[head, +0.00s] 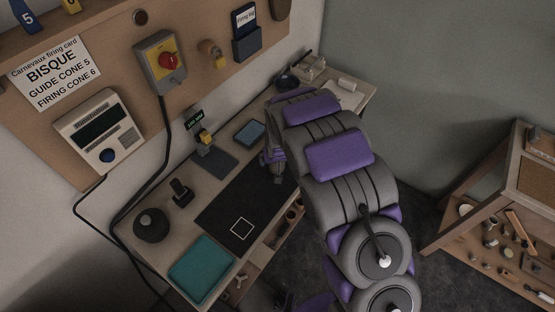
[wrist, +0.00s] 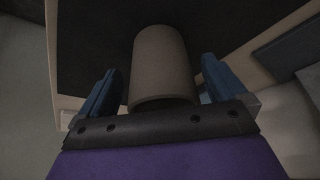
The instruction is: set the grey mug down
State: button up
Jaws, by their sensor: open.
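The grey mug (wrist: 160,62) shows in the wrist view between the two blue fingers of my gripper (wrist: 162,70). The fingers stand apart, with a visible gap on each side of the mug, so the gripper is open around it. Behind the mug is the black mat (wrist: 95,35). In the head view my gripper (head: 273,175) is low over the far right end of the black mat (head: 213,210); the mug cannot be made out there. A white square outline (head: 242,229) marks the near part of the mat. The mug's base contact is hidden.
A teal tray (head: 201,269) lies at the bench's near end. A dark round pot (head: 150,225) and a small black stand (head: 181,190) are left of the mat. A scale-like device (head: 211,158) stands behind it. The mat around the square is clear.

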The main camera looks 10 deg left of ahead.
jog(key=p+v, duration=0.2)
jog(key=v, duration=0.9)
jog(key=shift+s+d+r, duration=0.1)
jog(key=shift+s+r, duration=0.05)
